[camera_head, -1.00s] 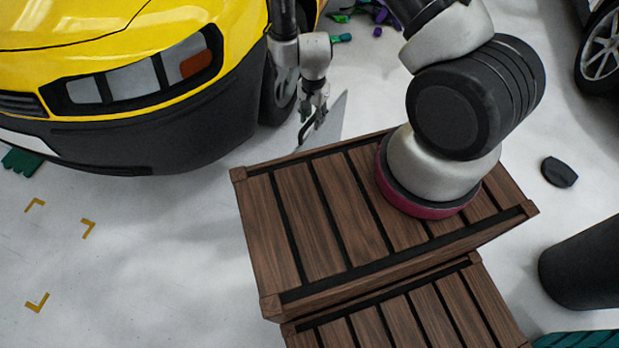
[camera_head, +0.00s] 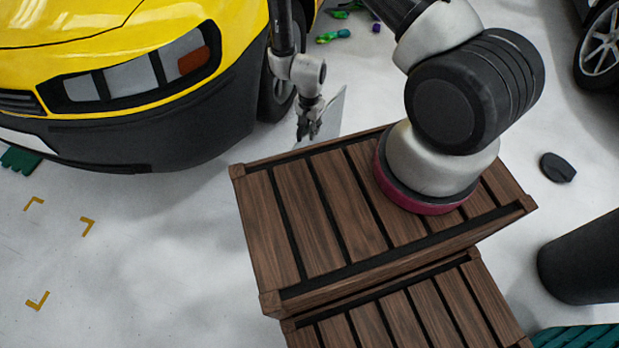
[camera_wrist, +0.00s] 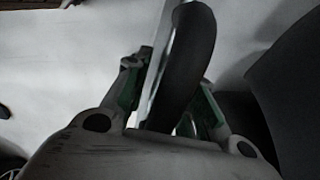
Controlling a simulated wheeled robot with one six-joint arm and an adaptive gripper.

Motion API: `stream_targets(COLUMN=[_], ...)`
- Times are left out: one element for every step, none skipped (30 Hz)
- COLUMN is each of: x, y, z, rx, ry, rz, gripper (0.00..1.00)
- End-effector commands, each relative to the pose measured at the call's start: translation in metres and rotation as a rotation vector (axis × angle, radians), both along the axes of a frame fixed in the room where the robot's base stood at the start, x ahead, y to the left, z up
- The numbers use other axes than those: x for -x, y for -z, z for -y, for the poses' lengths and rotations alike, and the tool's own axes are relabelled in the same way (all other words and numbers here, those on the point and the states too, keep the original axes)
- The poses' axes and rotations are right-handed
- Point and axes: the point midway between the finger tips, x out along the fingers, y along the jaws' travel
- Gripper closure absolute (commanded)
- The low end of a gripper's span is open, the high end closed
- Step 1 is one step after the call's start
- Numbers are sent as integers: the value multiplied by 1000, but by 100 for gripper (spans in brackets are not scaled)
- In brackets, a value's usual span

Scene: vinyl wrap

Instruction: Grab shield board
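The shield board is a thin, pale grey panel (camera_head: 331,112) standing beside the wooden crate in the head view, partly hidden by my gripper (camera_head: 308,130). In the wrist view its thin pale edge (camera_wrist: 158,62) runs beside a thick, curved black handle (camera_wrist: 192,62). The handle reaches down between the two fingers of my gripper (camera_wrist: 176,76), close to the palm. The fingers look spread, one on each side of the handle and panel edge. Whether they touch the handle is not clear.
A slatted wooden crate (camera_head: 290,220) stands just in front of my gripper, with another crate (camera_head: 400,318) nearer. A yellow car (camera_head: 120,95) is close on the left.

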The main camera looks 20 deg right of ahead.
Motion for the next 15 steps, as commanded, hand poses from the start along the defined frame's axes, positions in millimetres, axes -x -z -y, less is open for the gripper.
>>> stream_targets(x=[0, 0, 0, 0, 0, 0, 0, 0, 0, 0, 0, 0, 0, 0, 0], y=[0, 0, 0, 0, 0, 0, 0, 0, 0, 0, 0, 0, 0, -1, -1], z=[0, 0, 0, 0, 0, 0, 0, 0, 0, 0, 0, 0, 0, 0, 0], rx=[0, 0, 0, 0, 0, 0, 0, 0, 0, 0, 0, 0, 0, -1, -1], ry=[0, 0, 0, 0, 0, 0, -1, -1, -1, -1, -1, -1, -1, -1, -1], rz=[0, 0, 0, 0, 0, 0, 0, 0, 0, 0, 0, 0, 0, 1, 1], gripper=[90, 95, 100, 100, 100, 100, 100, 100, 100, 100, 100, 100, 100, 100, 100])
